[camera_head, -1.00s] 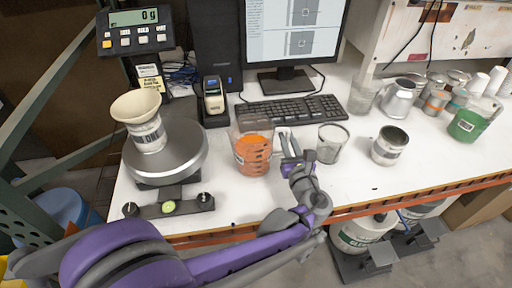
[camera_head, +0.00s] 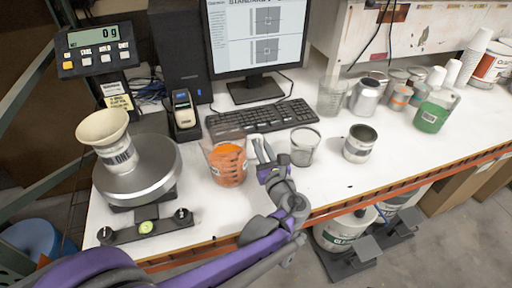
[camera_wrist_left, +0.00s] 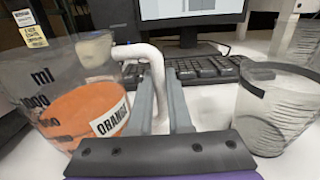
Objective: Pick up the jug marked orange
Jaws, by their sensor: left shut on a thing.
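The jug marked orange (camera_head: 227,165) is a clear measuring jug holding orange colorant. It stands upright on the white worktop, right of the scale. In the left wrist view the jug (camera_wrist_left: 85,105) is at the left, with its ORANGE label and pale curved handle showing. My left gripper (camera_head: 262,150) is at the jug's right side. Its fingers (camera_wrist_left: 162,100) are shut on the handle, which passes between them. The jug seems to rest on the worktop; no clear gap shows beneath it. My right gripper is in neither view.
An empty clear beaker (camera_head: 304,146) stands close to the right of my gripper. A grey pot (camera_head: 359,144) is farther right. The scale (camera_head: 138,170) with a cup on it is at the left. The keyboard (camera_head: 262,118) and monitor (camera_head: 257,40) are behind.

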